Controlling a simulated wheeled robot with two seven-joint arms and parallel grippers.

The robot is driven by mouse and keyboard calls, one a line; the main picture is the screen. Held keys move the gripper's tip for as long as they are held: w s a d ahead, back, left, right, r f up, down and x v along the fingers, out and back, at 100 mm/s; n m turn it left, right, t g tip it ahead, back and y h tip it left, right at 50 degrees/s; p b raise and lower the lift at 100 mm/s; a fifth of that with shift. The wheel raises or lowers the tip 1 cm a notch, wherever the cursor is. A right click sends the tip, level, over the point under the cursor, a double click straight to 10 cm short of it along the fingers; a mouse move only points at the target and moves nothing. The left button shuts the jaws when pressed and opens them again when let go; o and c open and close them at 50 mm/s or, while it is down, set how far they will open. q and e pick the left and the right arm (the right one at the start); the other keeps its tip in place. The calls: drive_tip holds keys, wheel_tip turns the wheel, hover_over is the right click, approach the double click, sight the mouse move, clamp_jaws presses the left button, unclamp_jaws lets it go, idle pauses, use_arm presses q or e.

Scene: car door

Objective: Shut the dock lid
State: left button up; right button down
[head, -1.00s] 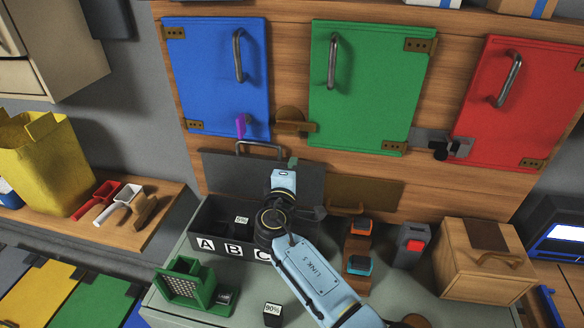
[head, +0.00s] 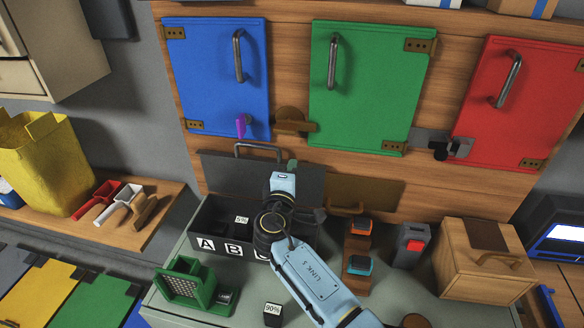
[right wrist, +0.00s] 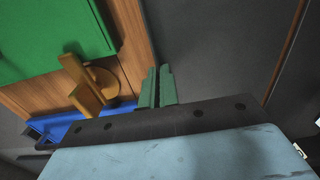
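The dock is a dark box (head: 210,228) on the grey-green bench, with compartments lettered A, B and a partly covered C. Its dark grey lid (head: 225,168) stands raised at the back, with a metal handle (head: 258,145) along its top edge. A block labelled 5% (head: 242,219) sits inside the box. My right gripper (head: 292,164) is in front of the lid's right part, right of the handle; I cannot tell whether it touches. In the right wrist view its green fingers (right wrist: 157,87) are together with nothing visible between them, beside a dark grey surface. My left gripper is out of view.
A green slotted holder (head: 187,283) and a 90% block (head: 272,314) stand in front of the dock. Orange-topped (head: 358,226) and blue-topped (head: 359,265) blocks, a red-buttoned grey device (head: 412,247) and a wooden box (head: 480,260) stand right. Coloured doors line the wall behind.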

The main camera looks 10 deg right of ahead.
drive_tip(key=shift+v, duration=1.7)
drive_tip(key=c, duration=1.6)
unclamp_jaws()
drive_tip(key=shift+s+a+f, duration=0.1)
drive_tip(key=shift+o, duration=0.2)
drive_tip(key=shift+f, duration=0.1)
drive_tip(key=s+a+r+p, duration=0.3)
drive_tip(key=s+p, duration=0.1)
drive_tip(key=s, duration=0.4)
drive_tip(key=shift+a, duration=0.2)
drive_tip(key=shift+s, duration=0.15)
